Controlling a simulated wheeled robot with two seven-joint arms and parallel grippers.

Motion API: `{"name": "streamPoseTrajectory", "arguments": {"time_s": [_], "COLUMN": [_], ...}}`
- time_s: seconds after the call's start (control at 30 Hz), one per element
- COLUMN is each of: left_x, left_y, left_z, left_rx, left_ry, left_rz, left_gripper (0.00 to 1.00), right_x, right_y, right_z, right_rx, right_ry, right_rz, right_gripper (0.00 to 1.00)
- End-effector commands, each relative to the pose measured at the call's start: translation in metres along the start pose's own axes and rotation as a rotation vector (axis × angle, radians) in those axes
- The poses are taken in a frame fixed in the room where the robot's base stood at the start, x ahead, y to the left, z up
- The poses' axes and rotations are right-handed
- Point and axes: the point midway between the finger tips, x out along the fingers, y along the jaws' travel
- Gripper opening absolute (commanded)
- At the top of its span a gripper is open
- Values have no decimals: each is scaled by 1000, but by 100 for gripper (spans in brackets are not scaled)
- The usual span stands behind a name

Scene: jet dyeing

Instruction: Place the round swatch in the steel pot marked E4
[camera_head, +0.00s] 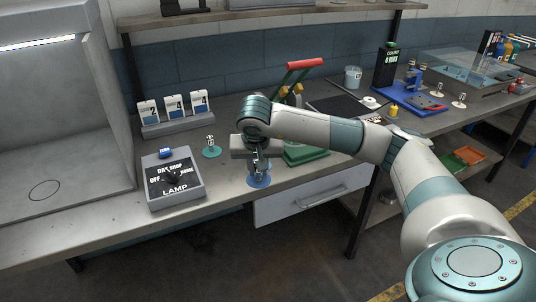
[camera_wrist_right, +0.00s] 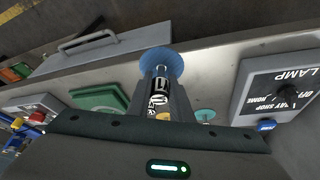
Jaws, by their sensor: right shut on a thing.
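A round blue swatch (camera_head: 258,181) with an upright labelled stem hangs below my right gripper (camera_head: 257,165) by the bench's front edge. In the right wrist view the blue swatch (camera_wrist_right: 162,60) lies just beyond the fingertips, and the fingers are shut on its black-and-white stem (camera_wrist_right: 160,95). I cannot tell whether the disc touches the bench. A second, teal round swatch (camera_head: 211,152) with a small tag stands on the bench to the left; it also shows in the right wrist view (camera_wrist_right: 205,115). I cannot make out a steel pot marked E4. My left gripper is not in view.
A lamp switch box (camera_head: 174,182) stands left of my gripper, with a rack of cards (camera_head: 178,125) behind. A green-based press with a red handle (camera_head: 304,64) stands behind my right forearm.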

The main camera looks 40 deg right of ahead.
Motion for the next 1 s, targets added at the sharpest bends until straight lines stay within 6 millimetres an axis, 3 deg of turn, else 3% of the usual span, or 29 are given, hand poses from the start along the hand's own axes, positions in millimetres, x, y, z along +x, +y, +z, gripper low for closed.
{"name": "streamPoseTrajectory", "arguments": {"time_s": [0.37, 0.6, 0.7, 0.83, 1.0], "left_x": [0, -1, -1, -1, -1], "left_y": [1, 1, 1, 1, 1], "left_z": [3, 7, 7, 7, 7], "left_rx": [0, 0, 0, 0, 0], "left_ry": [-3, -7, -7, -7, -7], "left_rz": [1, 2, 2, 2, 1], "left_gripper": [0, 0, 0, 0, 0], "right_x": [22, 29, 27, 25, 25], "right_y": [-50, -92, -102, -109, -110], "right_z": [82, 172, 197, 215, 219], "right_rx": [-239, -472, -536, -581, -591], "right_ry": [-4, -5, -3, -1, 1], "right_rz": [-97, -199, -230, -253, -258], "right_gripper": [0, 0, 0, 0, 0]}}
